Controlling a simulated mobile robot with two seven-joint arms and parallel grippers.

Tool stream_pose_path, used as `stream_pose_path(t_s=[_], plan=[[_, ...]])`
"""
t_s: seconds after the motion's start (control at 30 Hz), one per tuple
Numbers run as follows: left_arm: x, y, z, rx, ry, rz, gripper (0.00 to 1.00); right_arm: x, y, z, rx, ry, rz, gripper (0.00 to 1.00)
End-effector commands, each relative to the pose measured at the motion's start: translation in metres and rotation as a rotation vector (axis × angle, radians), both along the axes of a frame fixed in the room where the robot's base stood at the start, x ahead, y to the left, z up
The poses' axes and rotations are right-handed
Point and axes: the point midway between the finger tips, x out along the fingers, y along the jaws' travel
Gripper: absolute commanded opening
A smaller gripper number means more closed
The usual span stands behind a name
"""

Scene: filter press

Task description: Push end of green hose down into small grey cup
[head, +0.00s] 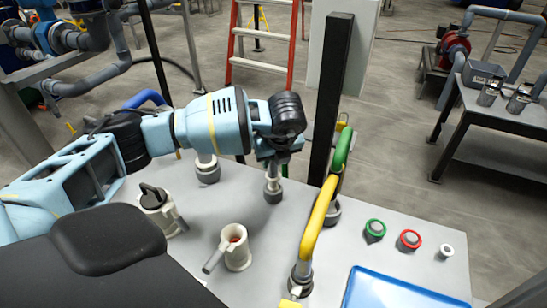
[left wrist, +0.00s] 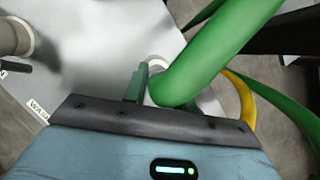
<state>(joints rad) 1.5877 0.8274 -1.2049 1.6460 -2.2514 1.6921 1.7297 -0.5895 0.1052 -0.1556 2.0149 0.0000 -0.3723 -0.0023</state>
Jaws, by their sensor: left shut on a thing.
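My left gripper (head: 276,155) points down over the panel, above a small grey cup (head: 273,194). In the left wrist view the thick green hose (left wrist: 215,45) runs from the upper right to the shut fingers, against the visible greenish finger (left wrist: 137,83). A short grey piece shows below the fingers in the head view, in line with the cup. I cannot tell whether it touches the cup's bottom. In the head view the green hose (head: 343,148) arches to the right of the gripper. My right gripper is not in view.
A yellow hose (head: 318,222) runs to a front socket (head: 301,280), right of a white cup with a side spout (head: 236,250). A black-handled valve (head: 157,205) stands left. Green (head: 375,230) and red (head: 410,239) buttons and a blue tray (head: 400,290) lie right. A black post (head: 330,95) rises behind.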

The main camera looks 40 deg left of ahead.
Motion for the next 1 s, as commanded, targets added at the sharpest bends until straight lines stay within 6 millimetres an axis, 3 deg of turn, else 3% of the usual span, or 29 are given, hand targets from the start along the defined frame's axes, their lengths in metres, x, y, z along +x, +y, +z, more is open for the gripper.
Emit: stream_pose_path(t_s=[1.0], plan=[[0.0,0.0,-0.022,-0.001,0.001,0.0,0.0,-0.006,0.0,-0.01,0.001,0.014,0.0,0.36]])
